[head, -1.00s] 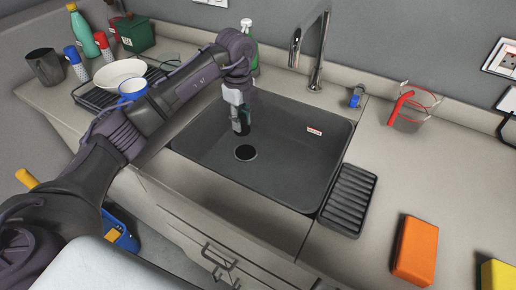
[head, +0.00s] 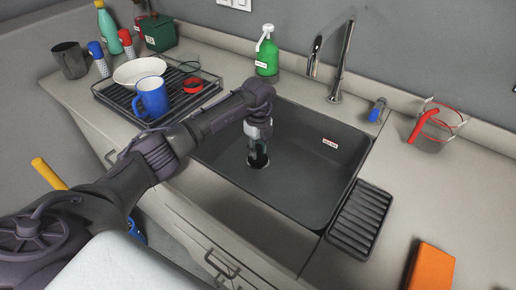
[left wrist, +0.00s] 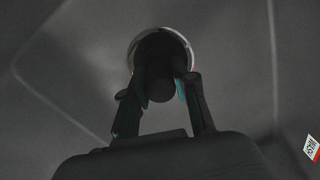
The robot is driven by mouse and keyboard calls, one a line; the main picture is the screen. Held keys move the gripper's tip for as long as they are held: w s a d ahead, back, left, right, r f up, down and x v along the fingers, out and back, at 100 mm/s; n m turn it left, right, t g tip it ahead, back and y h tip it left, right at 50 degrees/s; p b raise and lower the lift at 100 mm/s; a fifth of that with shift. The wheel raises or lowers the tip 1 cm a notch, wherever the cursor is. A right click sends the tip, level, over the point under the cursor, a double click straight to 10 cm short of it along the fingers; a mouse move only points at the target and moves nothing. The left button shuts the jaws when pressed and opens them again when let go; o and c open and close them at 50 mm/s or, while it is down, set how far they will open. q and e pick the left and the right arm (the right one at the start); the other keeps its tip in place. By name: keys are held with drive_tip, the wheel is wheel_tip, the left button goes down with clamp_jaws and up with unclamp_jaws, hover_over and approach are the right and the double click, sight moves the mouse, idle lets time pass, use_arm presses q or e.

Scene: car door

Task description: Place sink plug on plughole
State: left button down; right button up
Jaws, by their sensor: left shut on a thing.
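The dark grey sink (head: 310,165) is set in the counter, with the plughole (head: 258,162) in its floor. My left gripper (head: 258,158) points down into the sink, right over the plughole, and partly covers it. In the left wrist view the gripper (left wrist: 162,85) is shut on a dark round piece, seemingly the sink plug (left wrist: 160,84). The plughole's pale rim (left wrist: 178,36) shows around and beyond it. I cannot tell whether the plug touches the plughole. My right gripper is not in view.
A tap (head: 338,75) and a green soap bottle (head: 266,55) stand behind the sink. A dish rack with a bowl and blue mug (head: 152,98) is at left. A ribbed black tray (head: 361,220) and an orange block (head: 428,268) lie at right.

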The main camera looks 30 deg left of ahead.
sight(258, 146)
use_arm(q)
drive_tip(key=shift+f, duration=0.1)
drive_tip(key=shift+f, duration=0.1)
drive_tip(key=c, duration=0.9)
unclamp_jaws()
drive_tip(key=shift+r, duration=0.45)
wheel_tip(258, 146, up, 12)
drive_tip(key=b, duration=0.1)
drive_tip(key=shift+f, duration=0.25)
drive_tip(key=shift+r, duration=0.1)
